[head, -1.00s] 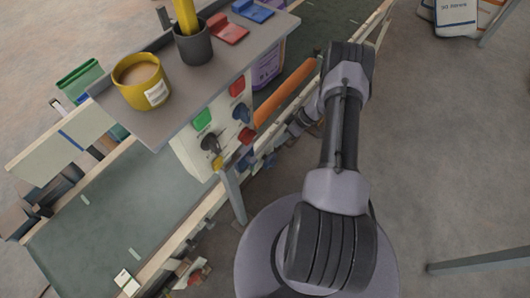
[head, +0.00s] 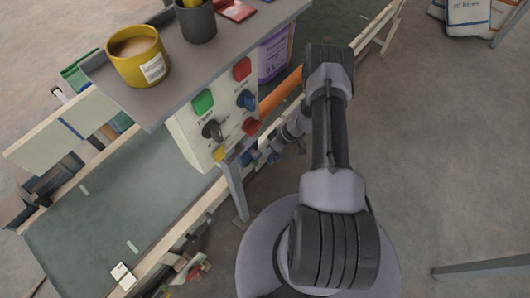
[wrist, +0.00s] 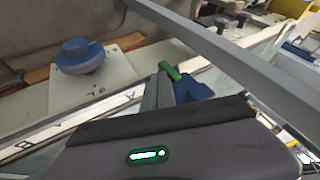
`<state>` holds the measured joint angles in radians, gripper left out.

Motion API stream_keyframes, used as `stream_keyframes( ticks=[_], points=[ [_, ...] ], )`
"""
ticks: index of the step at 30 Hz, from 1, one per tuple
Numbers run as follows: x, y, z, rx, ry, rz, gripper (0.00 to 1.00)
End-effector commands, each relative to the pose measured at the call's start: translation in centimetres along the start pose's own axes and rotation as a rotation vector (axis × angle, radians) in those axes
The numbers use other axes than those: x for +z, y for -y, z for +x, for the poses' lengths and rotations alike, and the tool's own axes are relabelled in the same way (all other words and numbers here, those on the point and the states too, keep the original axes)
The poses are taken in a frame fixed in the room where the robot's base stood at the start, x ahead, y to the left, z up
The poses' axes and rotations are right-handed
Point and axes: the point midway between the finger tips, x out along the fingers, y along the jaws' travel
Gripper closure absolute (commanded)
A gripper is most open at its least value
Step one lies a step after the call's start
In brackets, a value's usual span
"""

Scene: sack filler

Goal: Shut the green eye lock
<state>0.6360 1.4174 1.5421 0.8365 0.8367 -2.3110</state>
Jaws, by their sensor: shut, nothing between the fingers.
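In the wrist view a small green lever (wrist: 169,71), which looks like the green eye lock, sticks up at a tilt beside a blue block (wrist: 193,89). My gripper (wrist: 158,76) is shut and empty, its grey fingertips just left of the lever. I cannot tell whether they touch it. Part of the blue block is hidden behind my dark gripper body. In the head view my wrist reaches down beside the machine's rail, and I cannot make out the green lever there.
A blue knob (wrist: 80,55) on a pale plate stands left of my gripper. A grey bar (wrist: 215,45) crosses above. In the head view a control panel (head: 190,143) with coloured buttons hangs under a shelf carrying a yellow mug (head: 138,57). Open floor lies to the right.

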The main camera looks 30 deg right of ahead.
Motion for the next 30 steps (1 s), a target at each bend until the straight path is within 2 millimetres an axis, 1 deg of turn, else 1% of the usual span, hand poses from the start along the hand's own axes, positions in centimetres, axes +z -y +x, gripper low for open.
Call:
stream_keyframes(
  ticks=[3, 7, 15, 25, 30],
  points=[
    [0.0, 0.1, 0.0, 0.0, 0.0, 0.0, 1.0],
    [-0.2, 0.8, -0.1, 0.0, 0.0, 0.0, 1.0],
    [-0.2, 0.8, -0.1, 0.0, 0.0, 0.0, 1.0],
    [-0.8, 1.4, -1.2, -0.001, 0.0, 0.0, 1.0],
    [-0.9, 1.4, -1.3, -0.001, 0.0, 0.0, 1.0]
  ],
)
